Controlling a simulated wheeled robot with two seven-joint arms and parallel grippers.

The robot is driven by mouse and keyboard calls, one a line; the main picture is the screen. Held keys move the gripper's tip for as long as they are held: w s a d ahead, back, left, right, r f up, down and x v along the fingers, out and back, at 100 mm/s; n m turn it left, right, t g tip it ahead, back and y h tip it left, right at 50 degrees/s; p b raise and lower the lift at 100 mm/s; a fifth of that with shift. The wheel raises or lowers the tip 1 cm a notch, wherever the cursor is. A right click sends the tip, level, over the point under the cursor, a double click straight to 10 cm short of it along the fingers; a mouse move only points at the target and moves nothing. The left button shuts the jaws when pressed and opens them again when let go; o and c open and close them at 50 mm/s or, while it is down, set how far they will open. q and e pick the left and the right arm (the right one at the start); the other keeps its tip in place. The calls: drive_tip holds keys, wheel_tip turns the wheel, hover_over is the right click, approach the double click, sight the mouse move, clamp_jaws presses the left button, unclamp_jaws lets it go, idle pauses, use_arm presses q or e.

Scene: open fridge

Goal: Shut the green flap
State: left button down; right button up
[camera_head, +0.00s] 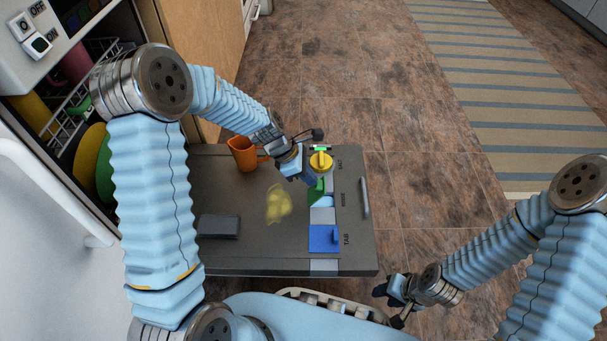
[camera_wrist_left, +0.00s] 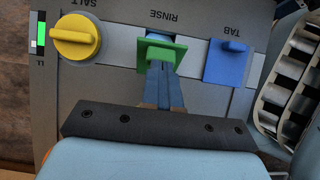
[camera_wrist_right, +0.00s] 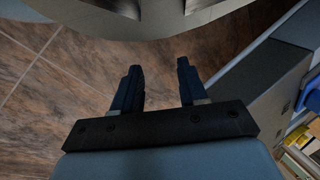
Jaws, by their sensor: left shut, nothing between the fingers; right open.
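The green flap (camera_head: 315,193) sits by the RINSE label on the grey open door panel (camera_head: 250,250), between the yellow SALT knob (camera_head: 321,161) and the blue TAB flap (camera_head: 324,238). In the head view it looks tilted up, with a pale recess beside it. My left gripper (camera_head: 308,178) is shut and empty, right at the green flap. In the left wrist view its closed fingertips (camera_wrist_left: 160,72) overlap the lower part of the green flap (camera_wrist_left: 172,52); I cannot tell whether they touch. My right gripper (camera_head: 391,306) is open and empty, low beside the panel; it also shows in the right wrist view (camera_wrist_right: 160,75).
An orange jug (camera_head: 243,153), a translucent yellow item (camera_head: 278,204) and a dark grey block (camera_head: 219,226) are on the panel. A dish rack with coloured dishes (camera_head: 88,160) is at the left. Open floor (camera_head: 430,180) lies to the right.

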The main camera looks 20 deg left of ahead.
sight(325, 185)
use_arm(q)
drive_tip(key=shift+d+r+p, duration=0.2)
drive_tip(key=shift+p, duration=0.45)
drive_tip(key=d+y+p, duration=0.1)
drive_tip(key=y+p, duration=0.1)
drive_tip(key=p, duration=0.3)
drive_tip(key=w+d+g+y+p, duration=0.1)
drive_tip(key=d+p, duration=0.1)
drive_tip(key=p, duration=0.3)
drive_tip(key=shift+d+y, duration=0.2)
drive_tip(key=shift+y, duration=0.2)
drive_tip(key=shift+w+d+f+g+y+b, duration=0.15)
drive_tip(key=shift+w+d+f+y, duration=0.1)
drive_tip(key=shift+d+f+y, duration=0.45)
drive_tip(key=shift+w+d+f+g+y+b, duration=0.1)
drive_tip(key=shift+w+d+f+g+y, duration=0.2)
drive_tip(key=shift+d+f, duration=0.6)
drive_tip(key=shift+w+d+f+g+y+b, duration=0.1)
drive_tip(key=shift+w+d+f+y, duration=0.05)
drive_tip(key=shift+d+f+y, duration=0.65)
drive_tip(key=shift+a, duration=0.25)
